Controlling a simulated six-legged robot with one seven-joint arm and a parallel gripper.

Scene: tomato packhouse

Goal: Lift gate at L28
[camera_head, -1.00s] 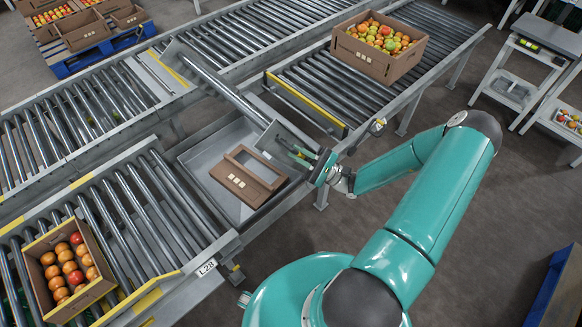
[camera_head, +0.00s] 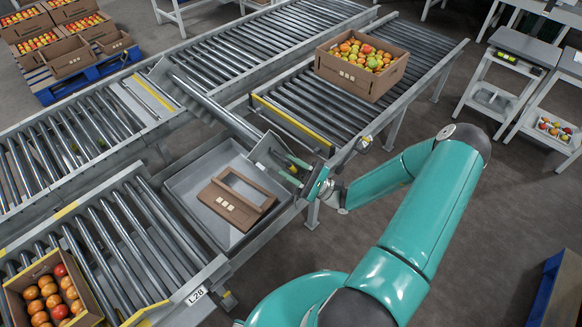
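The L28 label (camera_head: 196,296) is on the side rail at the near end of the left roller conveyor (camera_head: 150,235). Past that end is a gap with a grey tray (camera_head: 187,184) below it. The gate (camera_head: 215,106) shows as a long grey bar-like section seen nearly edge-on, standing up across the gap, with a grey plate (camera_head: 262,149) at its near end. My gripper (camera_head: 296,171) is at this plate, its green fingers apart and against or around the edge. I cannot tell how firmly it grips. The fingertips are partly hidden.
An open brown carton (camera_head: 237,200) lies in the tray under the gate. A carton of tomatoes (camera_head: 350,78) stands on the conveyor beyond; another (camera_head: 88,318) is at lower left. A pallet of cartons (camera_head: 130,58) and small carts (camera_head: 515,92) stand behind.

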